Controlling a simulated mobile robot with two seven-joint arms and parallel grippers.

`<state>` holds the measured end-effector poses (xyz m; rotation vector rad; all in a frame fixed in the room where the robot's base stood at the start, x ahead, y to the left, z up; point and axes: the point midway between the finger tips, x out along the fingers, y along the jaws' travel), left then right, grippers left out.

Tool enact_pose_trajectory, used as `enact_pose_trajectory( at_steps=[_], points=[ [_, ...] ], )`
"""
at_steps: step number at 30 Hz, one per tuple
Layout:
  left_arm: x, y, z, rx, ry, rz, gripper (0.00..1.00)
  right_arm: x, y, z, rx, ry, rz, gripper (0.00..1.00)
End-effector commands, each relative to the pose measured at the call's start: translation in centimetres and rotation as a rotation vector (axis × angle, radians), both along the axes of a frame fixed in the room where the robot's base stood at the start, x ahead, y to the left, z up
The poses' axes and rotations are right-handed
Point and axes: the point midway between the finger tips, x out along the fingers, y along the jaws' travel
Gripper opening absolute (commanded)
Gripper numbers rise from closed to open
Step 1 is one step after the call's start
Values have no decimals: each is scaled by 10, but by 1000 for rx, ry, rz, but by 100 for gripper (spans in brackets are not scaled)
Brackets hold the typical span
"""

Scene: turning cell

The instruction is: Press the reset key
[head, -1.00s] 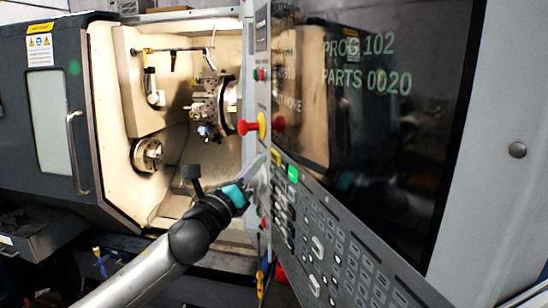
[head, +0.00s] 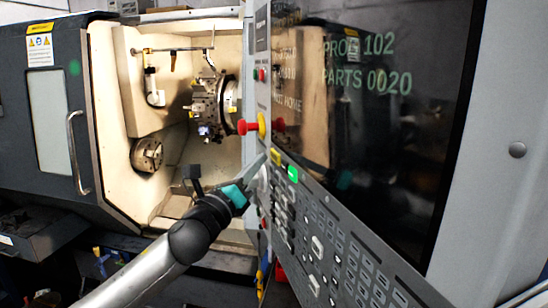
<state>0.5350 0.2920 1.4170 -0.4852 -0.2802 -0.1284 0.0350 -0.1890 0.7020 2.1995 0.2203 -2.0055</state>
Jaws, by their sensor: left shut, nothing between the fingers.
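The control panel of the lathe has a keypad (head: 330,250) below a dark screen (head: 385,130) showing "PROG 102" and "PARTS 0020". Key labels are too small to read, so I cannot tell which is the reset key. My left gripper (head: 260,163) is shut and empty, its tip at the panel's left edge, close beside the yellow key. Whether it touches a key I cannot tell. My right gripper is not in view.
A red emergency-stop knob (head: 248,127) on a yellow base sticks out just above my left gripper. The lathe door (head: 62,120) stands open at the left, showing the turret (head: 212,105) and chuck (head: 147,154). A grey post borders the screen's right.

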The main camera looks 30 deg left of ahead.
Motion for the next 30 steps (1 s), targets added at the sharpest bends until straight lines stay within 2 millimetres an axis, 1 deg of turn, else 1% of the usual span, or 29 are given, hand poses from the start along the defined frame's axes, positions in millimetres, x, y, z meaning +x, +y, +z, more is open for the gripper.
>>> enact_pose_trajectory(
  at_steps=[7,15,30],
  points=[
    [1,-1,0,-1,0,0,0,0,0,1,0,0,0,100],
    [6,-6,1,0,0,0,0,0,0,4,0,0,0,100],
    [7,-8,0,-1,0,0,0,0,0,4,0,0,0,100]
  ],
)
